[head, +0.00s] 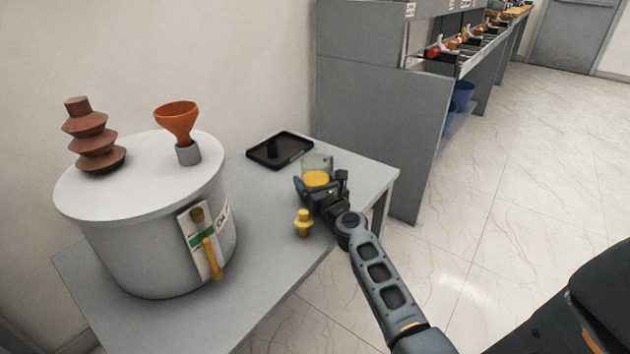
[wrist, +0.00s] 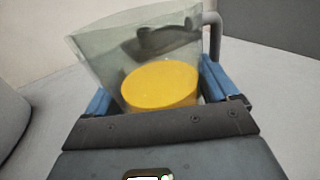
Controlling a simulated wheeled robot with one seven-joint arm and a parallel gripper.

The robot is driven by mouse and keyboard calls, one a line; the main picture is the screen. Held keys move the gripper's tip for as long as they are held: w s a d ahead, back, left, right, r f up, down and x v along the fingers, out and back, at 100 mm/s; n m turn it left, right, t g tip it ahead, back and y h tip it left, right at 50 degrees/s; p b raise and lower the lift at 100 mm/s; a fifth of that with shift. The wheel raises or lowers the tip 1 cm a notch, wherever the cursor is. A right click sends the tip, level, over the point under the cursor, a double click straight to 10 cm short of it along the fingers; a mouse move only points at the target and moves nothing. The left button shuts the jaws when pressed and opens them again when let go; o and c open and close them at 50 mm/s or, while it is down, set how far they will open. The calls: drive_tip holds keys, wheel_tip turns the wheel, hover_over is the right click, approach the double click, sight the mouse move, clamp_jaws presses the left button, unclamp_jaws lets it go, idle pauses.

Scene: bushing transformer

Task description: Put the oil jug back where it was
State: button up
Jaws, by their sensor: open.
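The oil jug (head: 317,177) is a clear container with yellow oil in it. It stands upright on the grey table (head: 265,272), near its right end. My gripper (head: 317,189) is at the jug, low on its near side. In the wrist view the jug (wrist: 155,80) sits between the two blue fingers of my gripper (wrist: 155,95), which are open around it. The jug's base is hidden by the gripper body. A black tray (head: 262,153) lies on the table behind the jug, with a small dark shape on it.
A large grey transformer tank (head: 150,245) stands at the left, with a brown ribbed bushing (head: 95,140) and an orange funnel (head: 177,120) on its lid. A small yellow part (head: 303,223) stands just left of my arm. A grey workbench (head: 375,125) stands behind the table's right end.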

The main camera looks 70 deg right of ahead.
drive_tip(key=v, duration=1)
drive_tip(key=shift+s+b, duration=0.15)
drive_tip(key=shift+b, duration=0.2)
drive_tip(key=shift+v, duration=0.9)
